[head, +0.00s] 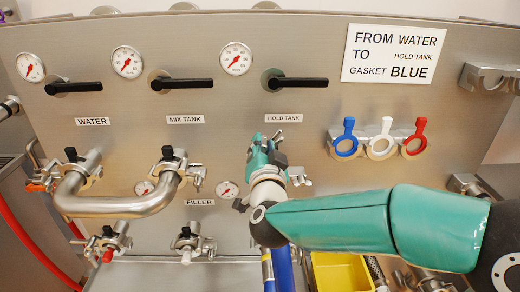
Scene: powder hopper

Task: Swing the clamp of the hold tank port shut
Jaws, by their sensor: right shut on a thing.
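The hold tank port is under the HOLD TANK label (283,118). My right gripper (272,142) is in front of it and covers most of it. The gripper's teal fingers are shut on the port's clamp, which is mostly hidden behind them. A metal clamp part with a wing nut (299,178) shows just right of the gripper. I cannot tell how far the clamp is swung. My left gripper is not in view.
A bent steel pipe (118,206) joins the water and mix tank ports. Blue, white and red gaskets (380,148) hang at the right. A sign (394,55) names water, hold tank and blue. Blue hoses (283,270) and a yellow bin (342,274) are below.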

